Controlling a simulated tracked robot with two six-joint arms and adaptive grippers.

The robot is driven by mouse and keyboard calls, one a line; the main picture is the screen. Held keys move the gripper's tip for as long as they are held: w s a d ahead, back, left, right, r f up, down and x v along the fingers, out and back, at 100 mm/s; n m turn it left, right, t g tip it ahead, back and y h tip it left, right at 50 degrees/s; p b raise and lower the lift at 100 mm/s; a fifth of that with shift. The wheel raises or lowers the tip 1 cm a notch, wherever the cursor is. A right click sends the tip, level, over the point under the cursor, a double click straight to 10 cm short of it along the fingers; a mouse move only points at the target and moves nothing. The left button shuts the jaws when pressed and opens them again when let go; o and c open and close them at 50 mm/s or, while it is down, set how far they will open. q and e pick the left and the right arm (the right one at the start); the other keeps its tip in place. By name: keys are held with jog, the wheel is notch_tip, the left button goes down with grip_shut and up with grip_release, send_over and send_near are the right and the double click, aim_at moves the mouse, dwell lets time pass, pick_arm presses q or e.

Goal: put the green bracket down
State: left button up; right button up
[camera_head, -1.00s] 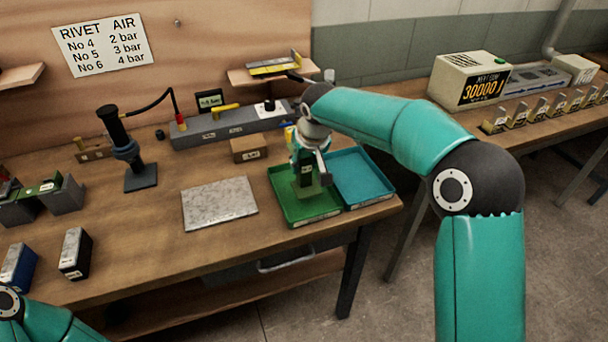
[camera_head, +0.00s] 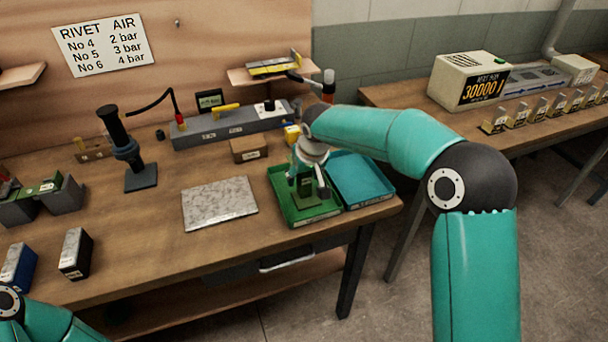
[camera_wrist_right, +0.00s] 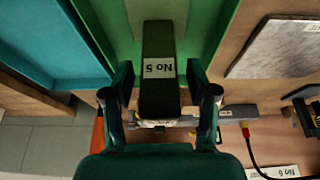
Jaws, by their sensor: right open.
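The green bracket (camera_wrist_right: 159,88), labelled No 5, stands between the fingers of my right gripper (camera_wrist_right: 160,92) in the wrist view. Clear gaps show on both sides of it, so the fingers are open around it. The green tray (camera_wrist_right: 206,30) lies beneath. In the head view my right gripper (camera_head: 305,190) is low inside the green tray (camera_head: 284,211), on the right part of the bench. There the fingers mostly hide the bracket, and its contact with the tray floor is hard to see. My left gripper is out of view; only part of my left arm shows at the lower left.
A blue tray (camera_head: 362,182) adjoins the green tray on the right. A speckled plate (camera_head: 219,203) lies to the left, and a cardboard box (camera_head: 250,149) stands behind. Black and blue blocks sit at the left. The bench front edge is close to the green tray.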

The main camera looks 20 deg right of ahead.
jog(key=v, duration=1.2)
jog(key=shift+b, duration=0.35)
